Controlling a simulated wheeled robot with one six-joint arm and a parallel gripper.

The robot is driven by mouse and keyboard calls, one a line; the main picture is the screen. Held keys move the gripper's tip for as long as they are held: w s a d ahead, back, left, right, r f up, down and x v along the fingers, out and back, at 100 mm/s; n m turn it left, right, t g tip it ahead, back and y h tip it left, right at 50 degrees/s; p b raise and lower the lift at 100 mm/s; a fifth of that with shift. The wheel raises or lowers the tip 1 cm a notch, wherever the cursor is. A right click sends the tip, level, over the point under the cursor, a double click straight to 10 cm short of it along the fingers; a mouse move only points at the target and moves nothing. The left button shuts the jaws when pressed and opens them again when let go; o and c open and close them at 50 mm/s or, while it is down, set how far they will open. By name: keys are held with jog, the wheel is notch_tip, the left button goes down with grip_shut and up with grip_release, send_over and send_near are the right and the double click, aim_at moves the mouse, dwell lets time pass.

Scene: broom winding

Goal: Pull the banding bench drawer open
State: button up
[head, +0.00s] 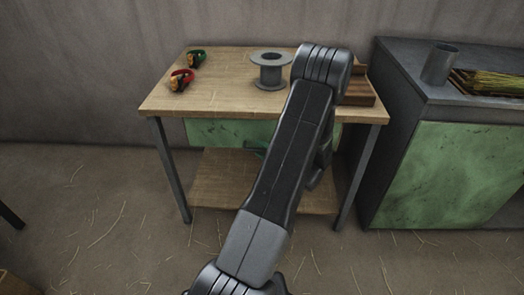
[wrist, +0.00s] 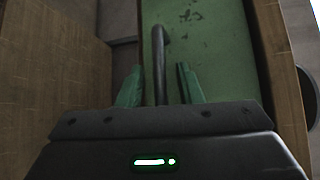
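The banding bench (head: 225,88) has a wooden top and grey legs. Its green drawer front (head: 215,131) sits under the top and looks shut. The drawer front (wrist: 215,40) also fills the middle of the wrist view. A dark bar handle (wrist: 159,48) stands out from it. My gripper (wrist: 158,84) is open, its green fingers on either side of the handle with gaps on both sides. In the head view, my arm hides the drawer's middle and most of my gripper; a little green of a finger (head: 255,147) shows by the drawer.
On the bench top are a grey spool (head: 270,70), a red-and-black item (head: 181,80), a green-and-black item (head: 196,58) and a stepped wooden block (head: 358,92). A lower shelf (head: 215,180) lies below. A grey cabinet (head: 400,110) stands right. Straw-strewn floor in front is open.

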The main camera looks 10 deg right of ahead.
grip_shut()
jog(key=s+a+b, duration=0.3)
jog(key=s+b, duration=0.2)
jog(key=s, duration=0.7)
jog(key=s+a+b, duration=0.4)
jog(key=s+b, duration=0.2)
jog(key=s, duration=0.7)
jog(key=shift+s+a+b, duration=0.15)
jog(key=shift+s+b, duration=0.1)
jog(key=shift+b, duration=0.05)
grip_release()
